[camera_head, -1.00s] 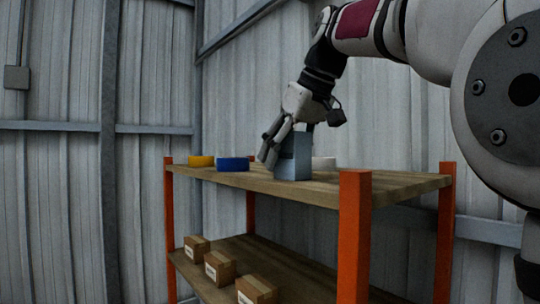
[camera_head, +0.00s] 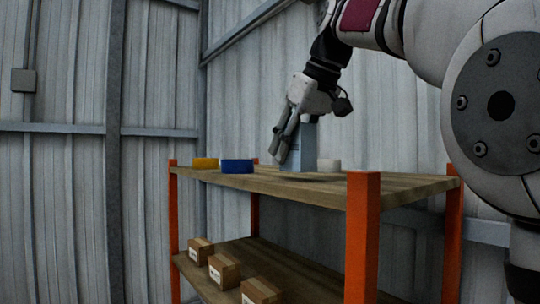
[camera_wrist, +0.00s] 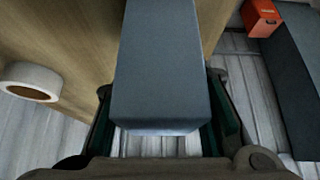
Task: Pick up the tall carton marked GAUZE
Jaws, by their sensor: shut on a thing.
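A tall blue-grey carton (camera_head: 305,150) is upright in my gripper (camera_head: 291,150), just above the top board of the shelf, with a shadow on the wood below it. In the wrist view, the carton (camera_wrist: 162,75) fills the space between the fingers of my gripper (camera_wrist: 165,125), with one dark finger along each side. No GAUZE marking shows on the faces in view.
A yellow roll (camera_head: 205,163) and a blue roll (camera_head: 237,166) lie left on the top board (camera_head: 400,187). Orange posts (camera_head: 362,240) stand at the corners. Brown boxes (camera_head: 224,270) sit below.

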